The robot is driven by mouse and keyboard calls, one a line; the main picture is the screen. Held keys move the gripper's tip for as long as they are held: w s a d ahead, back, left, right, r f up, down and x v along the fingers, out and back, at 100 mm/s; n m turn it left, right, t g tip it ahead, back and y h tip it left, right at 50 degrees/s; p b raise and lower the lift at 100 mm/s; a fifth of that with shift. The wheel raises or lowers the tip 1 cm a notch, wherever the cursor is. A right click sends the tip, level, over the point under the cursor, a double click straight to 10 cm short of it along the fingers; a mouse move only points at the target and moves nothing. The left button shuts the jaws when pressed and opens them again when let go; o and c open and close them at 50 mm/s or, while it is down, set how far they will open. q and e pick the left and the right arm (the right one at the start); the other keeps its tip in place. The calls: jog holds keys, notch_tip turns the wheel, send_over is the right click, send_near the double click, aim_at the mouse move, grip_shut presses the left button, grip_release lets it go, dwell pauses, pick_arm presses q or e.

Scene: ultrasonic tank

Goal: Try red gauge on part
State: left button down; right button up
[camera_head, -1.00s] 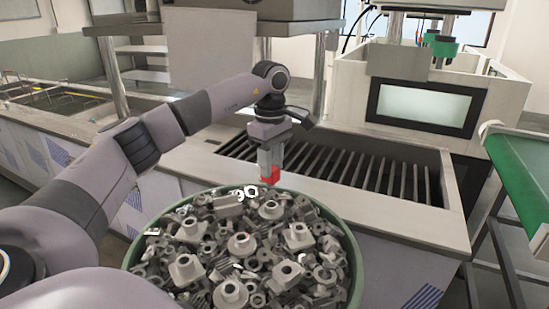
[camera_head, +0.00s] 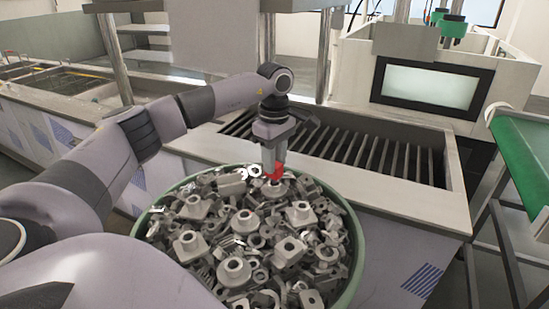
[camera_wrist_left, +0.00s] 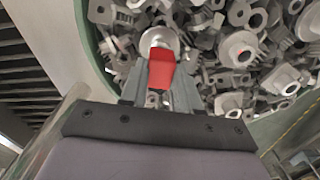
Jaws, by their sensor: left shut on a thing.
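The red gauge (camera_head: 274,173) is held in my left gripper (camera_head: 273,160), low over the far rim side of the bin of parts. In the left wrist view the red gauge (camera_wrist_left: 161,70) sits between the fingers of my left gripper (camera_wrist_left: 160,85). Its far end overlaps a round grey part (camera_wrist_left: 160,40); I cannot tell whether it touches or fits on it. Several metal parts (camera_head: 232,270) with round bosses and holes fill the bin. My right gripper is not in view.
The round green bin (camera_head: 357,262) stands in front of a slatted trough (camera_head: 390,160). A machine with a screen (camera_head: 430,84) is behind right, and a green-topped conveyor (camera_head: 525,150) is at the right edge.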

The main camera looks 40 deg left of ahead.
pick_arm(q)
jog(key=shift+s+f+b, duration=0.1)
jog(key=shift+f+b, duration=0.5)
jog(key=shift+f, duration=0.7)
dwell(1.8)
jog(key=shift+r, duration=0.15)
jog(key=shift+r+p, duration=0.6)
jog(key=shift+r, duration=1.7)
jog(key=shift+r, duration=0.1)
jog(key=shift+r, duration=1.95)
jog(key=shift+f, duration=0.1)
